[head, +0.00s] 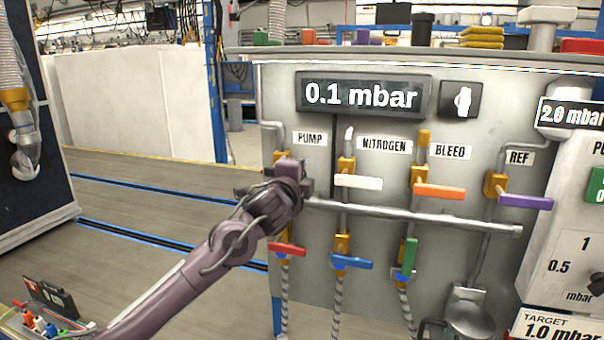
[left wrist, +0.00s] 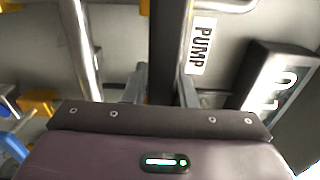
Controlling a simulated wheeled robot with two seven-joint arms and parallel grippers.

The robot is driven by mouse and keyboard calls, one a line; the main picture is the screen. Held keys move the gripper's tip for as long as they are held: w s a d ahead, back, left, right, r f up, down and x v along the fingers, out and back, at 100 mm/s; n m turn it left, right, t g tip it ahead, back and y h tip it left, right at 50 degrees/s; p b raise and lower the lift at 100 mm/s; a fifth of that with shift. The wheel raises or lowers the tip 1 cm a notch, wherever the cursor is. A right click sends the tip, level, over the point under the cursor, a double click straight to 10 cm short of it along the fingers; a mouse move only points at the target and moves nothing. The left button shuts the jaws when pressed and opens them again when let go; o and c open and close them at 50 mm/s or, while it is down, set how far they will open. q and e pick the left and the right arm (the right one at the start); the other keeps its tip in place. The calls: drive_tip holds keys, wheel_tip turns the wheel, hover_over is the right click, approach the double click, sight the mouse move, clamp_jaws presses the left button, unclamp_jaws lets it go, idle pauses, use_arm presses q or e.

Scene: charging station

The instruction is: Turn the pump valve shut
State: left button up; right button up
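The pump valve's brass body (head: 281,157) shows under the PUMP label (head: 310,139) in the head view; my gripper hides its handle there. My left gripper (head: 293,174) is in front of this valve. In the left wrist view a dark bar (left wrist: 168,45), which looks like the valve handle, runs down between the two fingers of the left gripper (left wrist: 162,88). The fingers lie close along both sides of the bar and seem shut on it. A brass part (left wrist: 145,6) shows at the top edge. My right gripper is not in view.
A horizontal metal rail (head: 420,215) runs just below and right of my gripper. Nearby are the white nitrogen handle (head: 358,182), orange bleed handle (head: 438,191) and purple ref handle (head: 525,202). A red handle (head: 287,249) sits below. The display (head: 361,94) reads 0.1 mbar.

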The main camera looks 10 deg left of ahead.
use_arm(q)
drive_tip(key=o, duration=0.4)
drive_tip(key=shift+c, duration=0.2)
drive_tip(key=s+a+b, duration=0.1)
drive_tip(key=s+b, duration=0.1)
drive_tip(key=s, duration=0.5)
drive_tip(key=shift+s+a, duration=0.25)
drive_tip(key=shift+s, duration=0.05)
drive_tip(key=shift+f, duration=0.1)
